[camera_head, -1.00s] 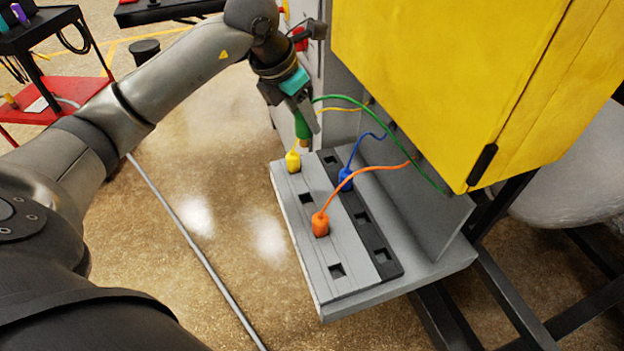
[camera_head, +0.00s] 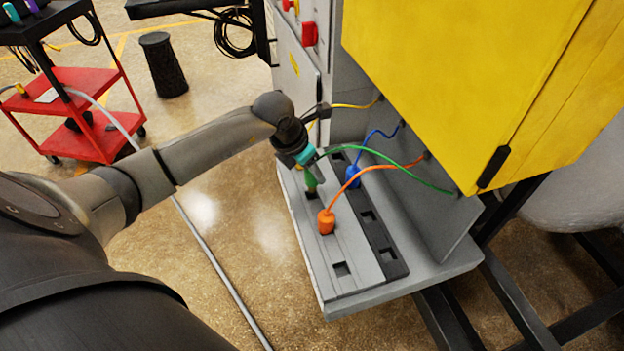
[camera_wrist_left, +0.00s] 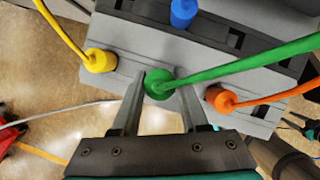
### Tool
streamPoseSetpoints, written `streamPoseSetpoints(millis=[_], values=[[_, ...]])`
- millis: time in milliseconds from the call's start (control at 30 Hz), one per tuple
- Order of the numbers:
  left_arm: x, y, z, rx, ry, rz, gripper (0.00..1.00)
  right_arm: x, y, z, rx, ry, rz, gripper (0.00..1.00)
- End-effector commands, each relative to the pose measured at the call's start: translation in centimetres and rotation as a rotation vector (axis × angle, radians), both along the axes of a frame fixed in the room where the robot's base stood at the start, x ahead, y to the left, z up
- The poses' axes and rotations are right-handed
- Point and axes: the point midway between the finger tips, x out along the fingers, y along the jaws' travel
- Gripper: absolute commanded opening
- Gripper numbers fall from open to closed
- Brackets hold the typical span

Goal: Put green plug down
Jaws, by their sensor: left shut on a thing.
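The green plug (camera_head: 311,181) is upright over the light grey strip of the socket panel (camera_head: 340,292). Its lower end is at or just above a dark square socket between the yellow and orange plugs; I cannot tell whether it is seated. My left gripper (camera_head: 309,167) is shut on the green plug from above. In the left wrist view the green plug (camera_wrist_left: 157,84) sits between the fingertips of the left gripper (camera_wrist_left: 160,98), its green cable running off to the right.
The orange plug (camera_head: 326,221) stands close by in the same strip. The blue plug (camera_head: 353,176) stands in the black strip, and the yellow plug (camera_wrist_left: 100,61) shows left of the green one. The yellow cabinet (camera_head: 450,80) overhangs on the right. A red cart (camera_head: 85,140) stands far left.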

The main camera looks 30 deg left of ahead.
Motion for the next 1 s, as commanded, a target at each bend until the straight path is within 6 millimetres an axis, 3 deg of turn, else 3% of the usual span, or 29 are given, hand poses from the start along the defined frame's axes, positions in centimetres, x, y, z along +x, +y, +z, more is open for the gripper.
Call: streamPoseSetpoints(millis=[200, 767, 800, 1000], values=[[-0.1, -0.1, -3.3, -0.002, 0.004, 0.001, 0.0, 0.2, 0.0, -0.2, 0.0, -0.003, 0.0, 0.5], [0.0, 0.0, -4.3, 0.001, 0.002, 0.0, 0.0, 0.3, 0.0, -1.0, 0.0, -0.005, 0.0, 0.5], [0.0, 0.0, -4.2, 0.001, 0.002, 0.0, 0.48, 0.3, 0.0, -0.8, 0.0, -0.005, 0.0, 0.5], [0.0, 0.0, -4.2, 0.001, 0.002, 0.0, 0.71, 0.3, 0.0, -0.8, 0.0, -0.005, 0.0, 0.5]])
